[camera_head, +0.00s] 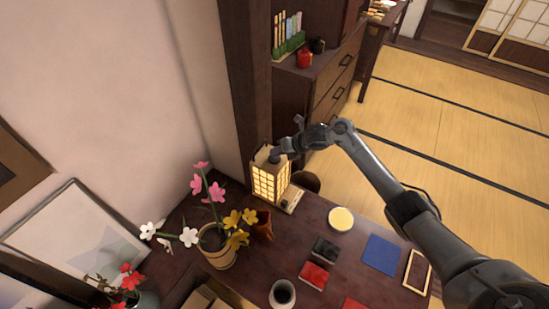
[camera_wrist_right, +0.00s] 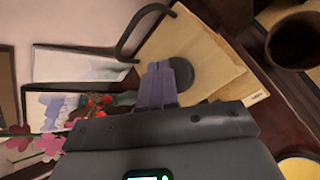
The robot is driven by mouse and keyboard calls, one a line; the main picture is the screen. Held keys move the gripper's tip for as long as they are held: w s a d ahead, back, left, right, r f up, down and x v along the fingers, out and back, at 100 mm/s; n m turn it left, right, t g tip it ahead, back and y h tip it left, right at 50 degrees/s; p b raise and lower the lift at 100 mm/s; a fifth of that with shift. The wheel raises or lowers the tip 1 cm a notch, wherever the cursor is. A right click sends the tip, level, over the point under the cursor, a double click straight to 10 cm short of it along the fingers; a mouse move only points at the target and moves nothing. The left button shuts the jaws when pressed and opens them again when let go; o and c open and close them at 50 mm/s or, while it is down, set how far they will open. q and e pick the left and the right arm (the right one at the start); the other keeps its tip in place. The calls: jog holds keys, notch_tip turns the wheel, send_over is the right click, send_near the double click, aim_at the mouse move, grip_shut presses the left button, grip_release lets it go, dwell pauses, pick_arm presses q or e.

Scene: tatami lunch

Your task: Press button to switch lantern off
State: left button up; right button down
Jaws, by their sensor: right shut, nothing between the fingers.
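The lantern (camera_head: 268,182) stands upright at the back of the dark table, and its paper panels glow yellow. Its pale wooden top (camera_wrist_right: 205,55) fills the middle of the right wrist view, with a dark curved handle (camera_wrist_right: 125,38). A dark round disc (camera_wrist_right: 182,73) sits on this top. A wooden base strip with a small dark spot (camera_head: 285,204) shows at the lantern's foot. My right gripper (camera_head: 276,156) is shut and empty at the lantern's top. Its fingertips (camera_wrist_right: 158,68) appear beside the disc; I cannot tell whether they touch it. My left gripper is out of view.
A flower pot (camera_head: 217,247) and a brown vase (camera_head: 263,226) stand left of and in front of the lantern. A round brown container (camera_head: 306,181) is just right of it. A wooden post (camera_head: 252,80) rises behind.

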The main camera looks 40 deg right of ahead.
aim_at(277, 158)
jog(key=shift+f, duration=0.2)
jog(key=shift+f+b, duration=0.35)
jog(key=shift+b, duration=0.05)
dwell(0.6)
jog(key=shift+r+p, duration=0.55)
jog(key=shift+r, duration=0.25)
jog(key=shift+r+p, duration=0.6)
jog(key=shift+r, duration=0.1)
notch_tip(277, 158, up, 5)
jog(key=p, duration=0.3)
jog(key=shift+f, duration=0.2)
